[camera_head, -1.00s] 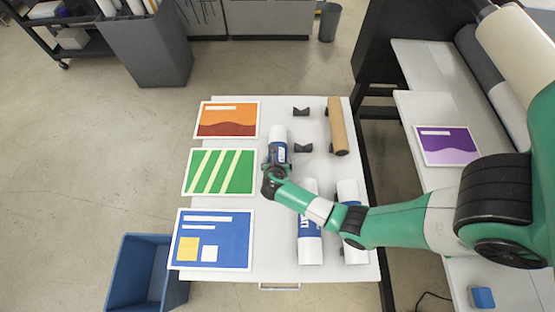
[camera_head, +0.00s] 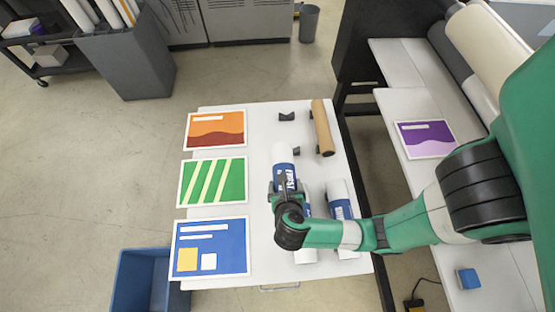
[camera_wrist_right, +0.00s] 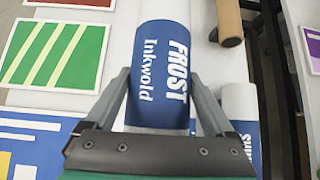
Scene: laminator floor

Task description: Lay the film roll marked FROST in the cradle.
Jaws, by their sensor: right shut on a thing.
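The film roll marked FROST (camera_head: 283,154) is white with a blue label; the wrist view reads "FROST Inkwold" on it (camera_wrist_right: 162,75). My right gripper (camera_head: 286,187) is shut on it, with one finger on each side of the label in the wrist view (camera_wrist_right: 162,100). The roll appears raised above the white table, its length running away from me. The cradle seems to be two dark notched blocks: the far one (camera_head: 287,116) is bare, the near one (camera_head: 296,151) is partly covered by the roll. My left gripper is not in view.
Two other blue-labelled rolls lie at the near right, one (camera_head: 305,256) partly behind my arm, one (camera_head: 340,192) further right. A brown tube (camera_head: 322,128) lies right of the cradle. Orange (camera_head: 215,130), green (camera_head: 212,181) and blue (camera_head: 210,248) prints line the table's left.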

